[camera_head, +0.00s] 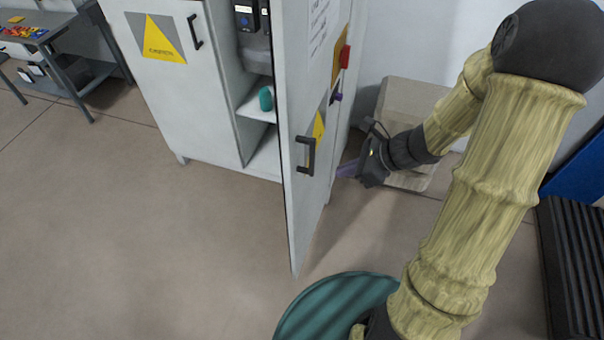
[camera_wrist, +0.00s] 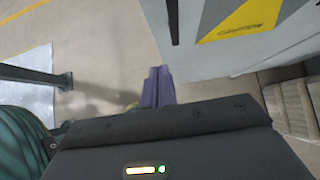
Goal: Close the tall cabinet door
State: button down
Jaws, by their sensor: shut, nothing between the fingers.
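The tall cabinet (camera_head: 165,80) is light grey, and its right door (camera_head: 308,190) stands wide open, swung out toward me. The door has a dark bar handle (camera_head: 305,155), a yellow triangle label and a posted sheet. My gripper (camera_head: 347,170) is shut and empty, to the right of the door's outer face and near it; I cannot tell whether it touches. In the wrist view the purple fingers (camera_wrist: 158,85) are together, with the door's lower part (camera_wrist: 225,55) and its yellow label just right of them.
Inside the cabinet a teal object (camera_head: 266,98) sits on a shelf, with a dark device above. A beige box (camera_head: 410,100) stands behind my gripper. A workbench (camera_head: 40,40) is at far left. The floor left of the door is clear.

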jog(key=a, duration=0.1)
jog(key=p, duration=0.2)
send_near(293, 179)
jog(key=x, duration=0.5)
jog(key=shift+a+f, duration=0.2)
jog(key=shift+a, duration=0.05)
jog(key=shift+w+a+f, duration=0.1)
jog(key=shift+a, duration=0.05)
